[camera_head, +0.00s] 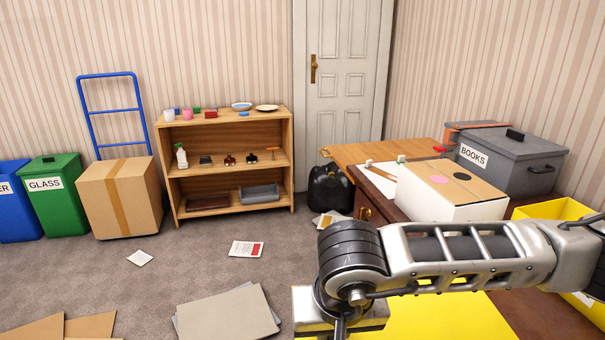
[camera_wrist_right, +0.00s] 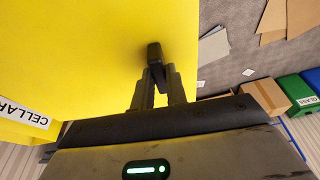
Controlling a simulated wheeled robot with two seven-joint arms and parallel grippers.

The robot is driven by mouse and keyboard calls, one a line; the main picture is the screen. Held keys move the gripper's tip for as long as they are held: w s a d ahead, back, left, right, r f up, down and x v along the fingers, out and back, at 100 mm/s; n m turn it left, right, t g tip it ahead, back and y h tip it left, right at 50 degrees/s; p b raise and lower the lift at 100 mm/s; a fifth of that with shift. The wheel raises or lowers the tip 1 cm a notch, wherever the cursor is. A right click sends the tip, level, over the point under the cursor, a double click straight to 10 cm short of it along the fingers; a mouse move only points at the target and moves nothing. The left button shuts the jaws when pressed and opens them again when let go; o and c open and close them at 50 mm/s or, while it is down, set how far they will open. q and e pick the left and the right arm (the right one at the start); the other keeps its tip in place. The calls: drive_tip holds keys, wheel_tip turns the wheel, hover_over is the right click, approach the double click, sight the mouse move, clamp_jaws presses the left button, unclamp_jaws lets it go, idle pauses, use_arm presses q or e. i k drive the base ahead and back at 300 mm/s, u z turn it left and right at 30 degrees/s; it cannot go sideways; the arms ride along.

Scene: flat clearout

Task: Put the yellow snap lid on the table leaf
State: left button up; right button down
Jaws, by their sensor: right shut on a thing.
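The yellow snap lid (camera_head: 440,318) is a broad flat yellow panel, partly hidden behind my right arm at the bottom of the head view. It fills much of the right wrist view (camera_wrist_right: 85,50), with a dark upright grip (camera_wrist_right: 154,52) on it. My right gripper (camera_wrist_right: 157,76) is shut on this grip. The table leaf (camera_head: 390,151) is an orange-brown wooden surface beyond the arm, in front of the door; the lid is apart from it. My left gripper is not in view.
An open yellow crate (camera_head: 548,211) stands at the right; a CELLAR label (camera_wrist_right: 22,114) shows in the wrist view. A white box (camera_head: 447,204) and grey BOOKS bin (camera_head: 513,160) stand near the leaf. Flat cardboard (camera_head: 228,313) lies on the floor. Much of the leaf is bare.

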sight(363, 153)
drive_tip(key=u, duration=0.15)
drive_tip(key=i, duration=1.35)
drive_tip(key=z, duration=0.25)
drive_tip(key=i, duration=2.8)
drive_tip(key=z, duration=0.35)
